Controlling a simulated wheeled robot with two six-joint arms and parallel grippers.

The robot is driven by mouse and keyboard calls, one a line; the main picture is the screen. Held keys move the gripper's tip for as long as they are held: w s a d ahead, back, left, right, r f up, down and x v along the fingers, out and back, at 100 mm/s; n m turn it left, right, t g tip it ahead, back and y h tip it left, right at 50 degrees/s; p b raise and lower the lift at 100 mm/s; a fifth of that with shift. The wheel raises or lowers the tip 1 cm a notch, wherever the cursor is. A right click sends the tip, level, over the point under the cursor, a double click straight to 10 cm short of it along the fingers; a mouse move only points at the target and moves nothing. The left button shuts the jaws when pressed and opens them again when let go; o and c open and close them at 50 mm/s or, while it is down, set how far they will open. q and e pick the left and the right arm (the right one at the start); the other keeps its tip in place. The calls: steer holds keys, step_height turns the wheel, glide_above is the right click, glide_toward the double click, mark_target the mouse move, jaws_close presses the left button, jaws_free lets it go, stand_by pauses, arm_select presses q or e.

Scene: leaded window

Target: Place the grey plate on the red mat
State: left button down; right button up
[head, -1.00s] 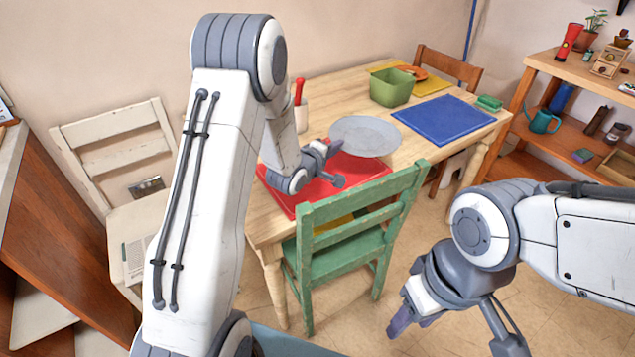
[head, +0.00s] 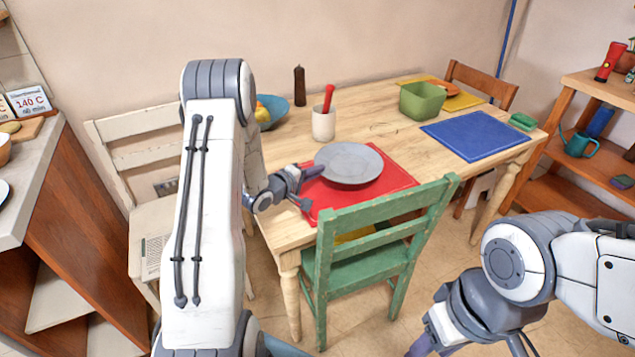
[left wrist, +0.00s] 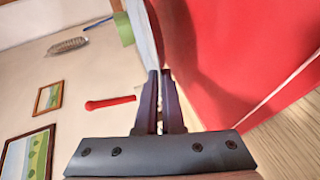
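The grey plate (head: 348,162) is over the red mat (head: 385,185) on the wooden table, covering its back middle part. My left gripper (head: 316,170) is at the plate's left edge, its fingers nearly together on the rim. In the left wrist view, the fingers (left wrist: 160,76) pinch the plate, seen edge-on as a pale strip (left wrist: 142,32). The red mat (left wrist: 235,50) lies alongside with a shadow on it, and the plate looks slightly off it. My right gripper (head: 424,343) is low, cut by the bottom edge, away from the table.
A white cup with a red-handled tool (head: 323,124), a blue bowl of fruit (head: 272,112) and a dark mill (head: 299,86) stand behind. A green bin (head: 422,101) and blue mat (head: 474,135) are to the right. A green chair (head: 385,235) stands at the mat's front side.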

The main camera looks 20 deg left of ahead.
mark_target(317, 189)
arm_select(q)
steer(key=shift+f, duration=1.75)
steer(key=shift+f, duration=0.1)
steer(key=c, duration=1.3)
jaws_free()
steer(key=shift+f, duration=0.1)
steer(key=shift+s, duration=0.15)
steer(key=v, duration=1.2)
